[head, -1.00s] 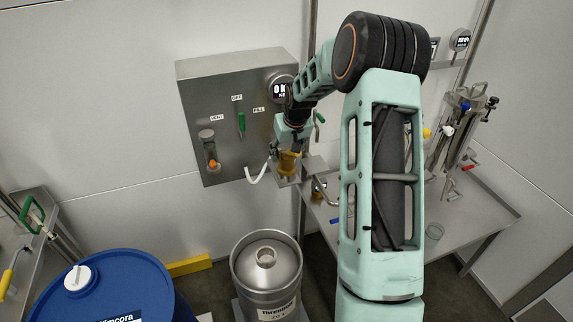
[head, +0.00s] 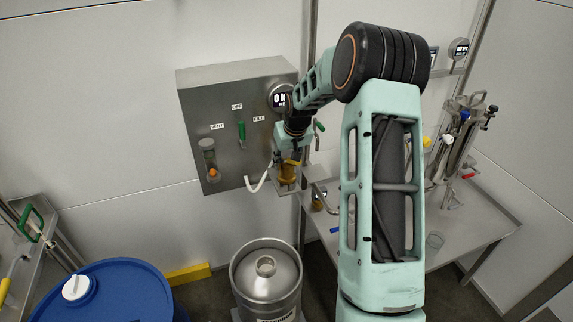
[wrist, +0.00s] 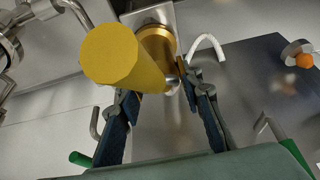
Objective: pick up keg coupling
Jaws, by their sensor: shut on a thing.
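The keg coupling is a yellow cylindrical piece (head: 287,175) just right of the steel panel's lower edge, at a small metal bracket (head: 283,188). In the wrist view the coupling (wrist: 125,57) is large, its flat yellow end toward the camera. A brassy collar and a small silver stub show on it. My gripper (head: 289,160) is at the coupling from above. In the wrist view its two dark fingers (wrist: 161,90) are on either side of the yellow body, shut on it. I cannot tell whether the coupling still touches the bracket.
A steel panel (head: 225,100) with a green-handled lever (head: 242,132) is on the wall at left. A white hose (head: 260,182) hangs beside the coupling. A steel keg (head: 266,282) stands below, with a blue drum (head: 110,295) to its left. A steel bench (head: 470,215) is at right.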

